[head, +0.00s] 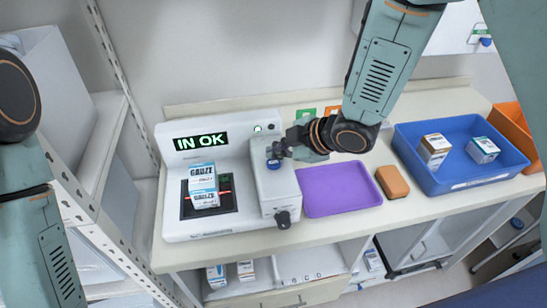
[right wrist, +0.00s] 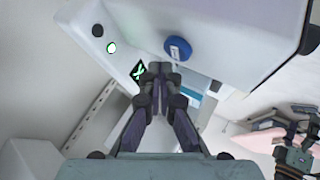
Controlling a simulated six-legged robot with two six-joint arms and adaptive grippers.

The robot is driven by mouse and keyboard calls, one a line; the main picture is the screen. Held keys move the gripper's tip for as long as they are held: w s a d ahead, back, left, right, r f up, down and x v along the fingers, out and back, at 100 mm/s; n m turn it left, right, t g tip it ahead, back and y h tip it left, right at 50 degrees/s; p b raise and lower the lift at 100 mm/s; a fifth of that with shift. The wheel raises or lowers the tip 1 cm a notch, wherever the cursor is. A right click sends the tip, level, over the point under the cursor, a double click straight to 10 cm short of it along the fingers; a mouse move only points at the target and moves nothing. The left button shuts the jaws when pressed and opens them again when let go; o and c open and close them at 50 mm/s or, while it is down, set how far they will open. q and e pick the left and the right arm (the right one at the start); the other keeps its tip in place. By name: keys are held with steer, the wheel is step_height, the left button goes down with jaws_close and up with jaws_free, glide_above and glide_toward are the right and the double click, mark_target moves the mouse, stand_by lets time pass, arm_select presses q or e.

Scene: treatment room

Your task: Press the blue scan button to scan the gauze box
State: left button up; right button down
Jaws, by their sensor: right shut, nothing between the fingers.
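The white scanner (head: 240,222) stands on the counter, its display (head: 200,141) reading "IN OK" in green. The gauze box (head: 202,180), white and blue, stands on its dark scan plate (head: 222,209). The blue scan button (head: 272,165) is on the raised block at the scanner's right; it shows in the right wrist view (right wrist: 178,50). My right gripper (head: 276,152) is shut and empty, its tips close to the button; contact cannot be told. In the right wrist view its tips (right wrist: 160,70) appear beside the button. My left gripper (right wrist: 297,148) is small at the right edge there; its jaws are unclear.
A purple tray (head: 340,190) lies empty right of the scanner, with an orange-brown block (head: 392,182) beside it. A blue bin (head: 460,178) holds two small boxes. A dark knob (head: 283,219) sticks out at the scanner's front. Shelving stands at left.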

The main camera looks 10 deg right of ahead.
mark_target(277, 164)
step_height(277, 164, up, 5)
steer(key=p, duration=0.4)
steer(key=shift+r+p, duration=0.1)
steer(key=shift+p, duration=0.3)
steer(key=shift+f, duration=0.2)
stand_by(0.6)
